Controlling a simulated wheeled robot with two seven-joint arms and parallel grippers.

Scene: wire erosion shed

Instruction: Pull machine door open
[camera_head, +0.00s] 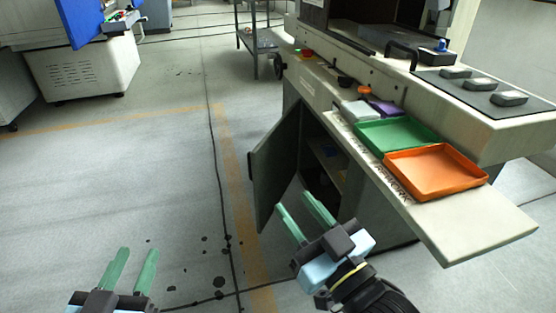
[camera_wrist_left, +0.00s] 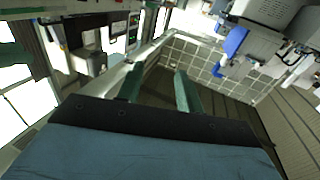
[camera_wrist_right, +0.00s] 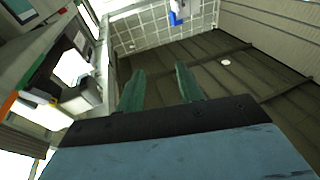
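The machine door (camera_head: 276,165) is a dark grey panel on the lower front of the machine (camera_head: 385,215). It stands swung out, and the cabinet inside (camera_head: 322,160) shows shelves with small items. My right gripper (camera_head: 304,207) is open and empty, in front of the cabinet opening and just right of the door's lower part in the head view. I see no contact with the door. My left gripper (camera_head: 135,262) is open and empty over the floor, well left of the door. The wrist views show both pairs of green fingers apart with nothing between them.
A ledge (camera_head: 475,222) juts from the machine above the cabinet, carrying a green tray (camera_head: 395,136) and an orange tray (camera_head: 435,171). A white machine (camera_head: 85,68) stands far left. The floor (camera_head: 120,175) left of the door is clear, with dark spots.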

